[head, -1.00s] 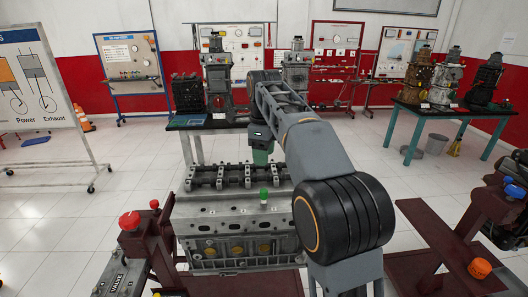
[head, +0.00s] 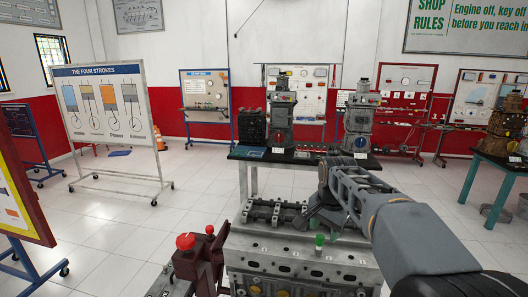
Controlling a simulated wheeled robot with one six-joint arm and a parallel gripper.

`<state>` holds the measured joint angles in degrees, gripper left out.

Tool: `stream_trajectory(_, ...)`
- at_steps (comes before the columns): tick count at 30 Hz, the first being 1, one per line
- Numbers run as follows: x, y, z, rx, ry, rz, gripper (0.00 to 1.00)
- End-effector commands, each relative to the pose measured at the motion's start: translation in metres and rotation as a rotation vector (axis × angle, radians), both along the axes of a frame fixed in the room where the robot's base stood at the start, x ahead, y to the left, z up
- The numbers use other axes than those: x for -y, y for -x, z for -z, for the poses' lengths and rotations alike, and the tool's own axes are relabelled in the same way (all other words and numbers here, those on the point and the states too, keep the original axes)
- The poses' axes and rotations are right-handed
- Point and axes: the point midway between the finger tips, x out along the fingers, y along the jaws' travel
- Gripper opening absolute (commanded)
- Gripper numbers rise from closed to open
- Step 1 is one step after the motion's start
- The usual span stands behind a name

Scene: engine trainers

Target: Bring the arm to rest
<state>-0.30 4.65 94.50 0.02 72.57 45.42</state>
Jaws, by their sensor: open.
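My arm reaches in from the lower right of the head view, with its elbow end cut off by the frame edge. My gripper (head: 321,222) hangs at the far end of the arm, low over the top of the grey engine block (head: 290,262). The jaws are open, but they are small and dark here. I see nothing held between them. A green knob (head: 319,241) stands on the block just below the gripper. I cannot tell whether the gripper touches the block or the shaft assembly (head: 268,213) on top of it.
A maroon stand with a red knob (head: 185,241) is at the block's left. Behind it, a dark bench (head: 245,154) carries upright engine models. A four-strokes board (head: 107,110) stands at left. A teal-legged table (head: 467,180) is at right.

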Motion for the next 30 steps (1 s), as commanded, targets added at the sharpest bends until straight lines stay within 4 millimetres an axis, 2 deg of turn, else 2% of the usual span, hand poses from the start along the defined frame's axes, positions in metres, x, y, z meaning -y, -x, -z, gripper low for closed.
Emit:
stream_trajectory(1, 0.0, 0.018, 0.006, 0.021, 0.019, -0.125, 0.52)
stream_trajectory(3, 0.001, 0.041, 0.017, 0.053, 0.053, -0.308, 0.52)
stream_trajectory(9, 0.001, 0.113, 0.05, 0.136, 0.149, -0.683, 0.52)
stream_trajectory(12, 0.002, 0.143, 0.063, 0.166, 0.178, -0.759, 0.52)
stream_trajectory(15, 0.002, 0.166, 0.071, 0.187, 0.188, -0.763, 0.52)
stream_trajectory(20, 0.002, 0.183, 0.07, 0.219, 0.202, -0.757, 0.52)
stream_trajectory(24, 0.002, 0.184, 0.061, 0.252, 0.215, -0.753, 0.52)
stream_trajectory(30, 0.002, 0.185, 0.059, 0.259, 0.217, -0.751, 0.52)
